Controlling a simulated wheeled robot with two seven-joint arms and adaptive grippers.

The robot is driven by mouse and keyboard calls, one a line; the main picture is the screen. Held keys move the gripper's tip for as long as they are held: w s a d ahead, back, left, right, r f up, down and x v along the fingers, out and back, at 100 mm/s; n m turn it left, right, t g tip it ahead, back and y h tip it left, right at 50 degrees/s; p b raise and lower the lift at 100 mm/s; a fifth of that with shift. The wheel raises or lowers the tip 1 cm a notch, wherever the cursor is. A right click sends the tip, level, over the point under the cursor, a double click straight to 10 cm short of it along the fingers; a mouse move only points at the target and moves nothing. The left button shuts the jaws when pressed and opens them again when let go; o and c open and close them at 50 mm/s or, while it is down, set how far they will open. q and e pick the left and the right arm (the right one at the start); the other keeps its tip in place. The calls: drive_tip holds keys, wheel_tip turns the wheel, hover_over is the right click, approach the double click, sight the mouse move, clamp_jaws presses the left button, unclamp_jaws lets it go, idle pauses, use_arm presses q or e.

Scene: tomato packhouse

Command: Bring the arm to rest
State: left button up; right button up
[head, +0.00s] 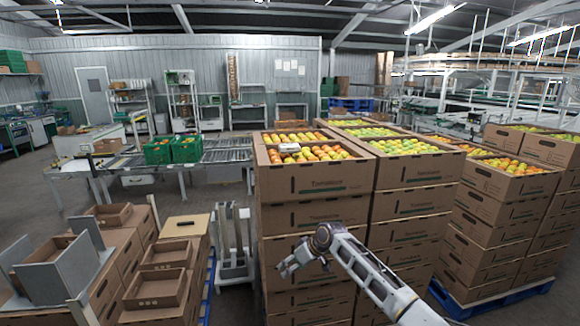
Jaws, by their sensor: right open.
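My right arm comes in from the lower right. Its gripper (286,268) hangs in front of the middle cartons of the near tomato stack, with its fingers pointing left. The gripper is open, and I see nothing between its fingers. My left gripper is not in view. The near stack of tomato cartons (318,187) stands right behind the gripper. I cannot tell how wide the gap between them is.
More carton stacks (504,186) stand on a blue pallet (520,290) at right. Empty cartons (160,288) are piled at lower left. Floor shows between conveyor and lower-left cartons.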

drive_tip(key=s+d+f+m+h, duration=0.1)
drive_tip(key=s+d+f, duration=0.3)
drive_tip(key=f, duration=0.6)
drive_tip(key=s+d+f+m+h, duration=0.1)
drive_tip(key=s+d+f+m, duration=0.15)
drive_tip(key=f, duration=0.85)
drive_tip(key=s+d+f+m+h, duration=0.1)
drive_tip(key=s+d+f, duration=0.3)
drive_tip(key=f, duration=0.6)
drive_tip(key=s+d+f+m+h+b, duration=0.1)
drive_tip(key=s+d+f, duration=0.3)
drive_tip(key=s+f, duration=0.5)
drive_tip(key=s+d+f, duration=0.3)
drive_tip(key=s+f, duration=0.5)
drive_tip(key=s, duration=0.1)
drive_tip(key=s+d+f, duration=0.2)
drive_tip(key=s+f, duration=0.2)
drive_tip(key=s, duration=0.8)
drive_tip(key=s+d+f+g+h, duration=0.1)
drive_tip(key=s+d+f, duration=0.2)
drive_tip(key=s, duration=1)
drive_tip(key=s+d+f+g+h, duration=0.1)
drive_tip(key=s+f, duration=0.5)
drive_tip(key=s, duration=0.7)
drive_tip(key=shift+d+f+b, duration=0.2)
drive_tip(key=shift+d+b, duration=0.2)
drive_tip(key=shift+d, duration=0.5)
drive_tip(key=shift+r, duration=0.2)
drive_tip(key=shift+r+p, duration=0.3)
drive_tip(key=shift+p, duration=0.2)
